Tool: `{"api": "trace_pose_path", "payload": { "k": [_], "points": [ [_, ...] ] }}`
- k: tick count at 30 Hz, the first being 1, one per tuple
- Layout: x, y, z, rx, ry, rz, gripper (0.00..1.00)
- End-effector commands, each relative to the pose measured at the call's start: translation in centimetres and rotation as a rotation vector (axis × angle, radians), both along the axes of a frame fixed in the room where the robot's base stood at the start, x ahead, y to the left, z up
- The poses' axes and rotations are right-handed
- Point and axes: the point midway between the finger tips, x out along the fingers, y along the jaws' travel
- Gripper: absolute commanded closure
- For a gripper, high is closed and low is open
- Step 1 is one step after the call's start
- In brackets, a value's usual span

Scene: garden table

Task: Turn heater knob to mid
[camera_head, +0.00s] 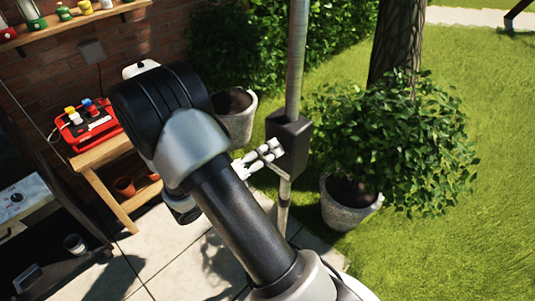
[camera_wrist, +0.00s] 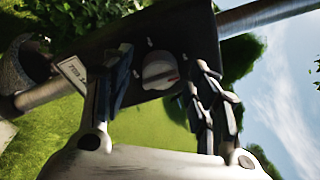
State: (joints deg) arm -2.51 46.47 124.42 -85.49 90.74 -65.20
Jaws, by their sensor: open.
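The heater control box (camera_head: 291,132) is dark and sits on a grey metal pole. In the wrist view the box (camera_wrist: 190,38) fills the upper middle. Its round white knob (camera_wrist: 158,71) carries a reddish mark on its right side, with small pale marks around it. My gripper (camera_head: 275,155) is in front of the box. In the wrist view my gripper (camera_wrist: 165,62) is open, with one finger on either side of the knob. I cannot tell whether a finger touches it. The knob cannot be made out in the head view.
A wooden shelf table (camera_head: 100,154) with a red tool case (camera_head: 88,128) stands at the left, beside a grill (camera_head: 25,205). Potted bushes (camera_head: 352,205) flank the pole (camera_head: 296,60). Open lawn (camera_head: 490,150) lies to the right.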

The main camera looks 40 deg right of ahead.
Motion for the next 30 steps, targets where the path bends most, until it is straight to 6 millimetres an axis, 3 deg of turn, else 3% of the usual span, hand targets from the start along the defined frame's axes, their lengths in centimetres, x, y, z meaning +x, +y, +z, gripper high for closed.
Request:
{"api": "trace_pose_path", "payload": {
  "k": [10, 30],
  "points": [
    [-0.02, -0.43, 0.02, 0.000, 0.000, 0.001, 0.47],
    [-0.01, -0.40, 0.00, 0.001, 0.000, 0.001, 0.91]
  ]
}}
